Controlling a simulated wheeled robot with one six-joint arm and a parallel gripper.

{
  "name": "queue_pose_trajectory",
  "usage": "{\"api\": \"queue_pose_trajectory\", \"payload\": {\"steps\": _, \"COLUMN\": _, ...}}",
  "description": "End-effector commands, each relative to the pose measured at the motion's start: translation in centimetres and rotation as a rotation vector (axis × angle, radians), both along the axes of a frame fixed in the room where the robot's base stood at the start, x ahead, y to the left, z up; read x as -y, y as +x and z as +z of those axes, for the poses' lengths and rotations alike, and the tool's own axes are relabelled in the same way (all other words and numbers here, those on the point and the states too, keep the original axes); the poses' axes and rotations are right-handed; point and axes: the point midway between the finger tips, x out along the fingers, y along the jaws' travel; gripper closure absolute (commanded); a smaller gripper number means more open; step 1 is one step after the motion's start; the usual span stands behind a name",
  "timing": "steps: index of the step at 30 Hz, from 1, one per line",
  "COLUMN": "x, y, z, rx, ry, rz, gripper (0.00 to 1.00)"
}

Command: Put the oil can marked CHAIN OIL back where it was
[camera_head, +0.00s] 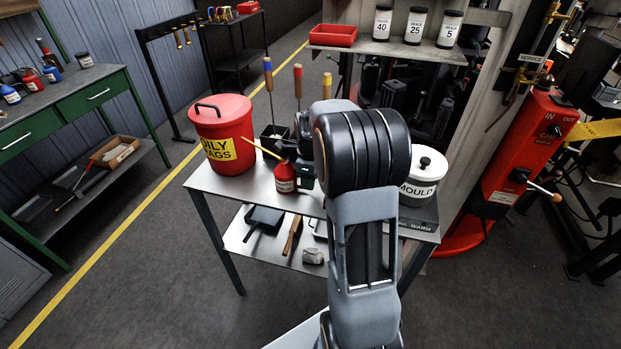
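A small red oil can (285,179) with a long yellow spout is at the metal table, right of the big red bin. Its pale label is too small to read. The dark end of my gripper (297,161) is right at the can's upper right side. My arm covers much of the gripper, so I cannot tell whether its fingers are closed on the can. I cannot tell whether the can's base touches the table top (232,184). More red and blue containers (51,73) stand on the green bench at left.
A red OILY RAGS bin (222,138) stands left of the can. A holder (274,135) with several wooden-handled tools is behind it. A white MOULD pot (423,178) stands at right. The lower shelf (259,247) holds tools. Grey floor is free at left.

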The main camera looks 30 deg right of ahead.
Motion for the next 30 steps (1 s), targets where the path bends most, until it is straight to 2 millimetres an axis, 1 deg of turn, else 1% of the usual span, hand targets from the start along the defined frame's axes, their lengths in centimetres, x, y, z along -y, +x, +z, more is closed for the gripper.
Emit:
{"api": "queue_pose_trajectory", "payload": {"steps": 5, "x": 0.1, "y": 0.1, "z": 2.2, "rx": 0.005, "ry": -0.002, "rz": 0.0, "gripper": 0.63}}
{"api": "queue_pose_trajectory", "payload": {"steps": 15, "x": 0.1, "y": 0.1, "z": 8.6, "rx": 0.005, "ry": -0.002, "rz": 0.0, "gripper": 0.63}}
{"api": "queue_pose_trajectory", "payload": {"steps": 18, "x": 0.1, "y": 0.0, "z": 10.0, "rx": 0.003, "ry": -0.002, "rz": 0.0, "gripper": 0.63}}
{"api": "queue_pose_trajectory", "payload": {"steps": 23, "x": 0.0, "y": 0.0, "z": 11.5, "rx": 0.002, "ry": -0.001, "rz": 0.004, "gripper": 0.63}}
{"api": "queue_pose_trajectory", "payload": {"steps": 26, "x": -0.8, "y": -0.4, "z": 12.2, "rx": 0.011, "ry": -0.005, "rz": 0.076, "gripper": 0.63}}
{"api": "queue_pose_trajectory", "payload": {"steps": 29, "x": -2.7, "y": -1.6, "z": 12.7, "rx": 0.037, "ry": -0.018, "rz": 0.281, "gripper": 0.63}}
{"api": "queue_pose_trajectory", "payload": {"steps": 30, "x": -3.8, "y": -2.3, "z": 12.8, "rx": 0.049, "ry": -0.026, "rz": 0.4, "gripper": 0.63}}
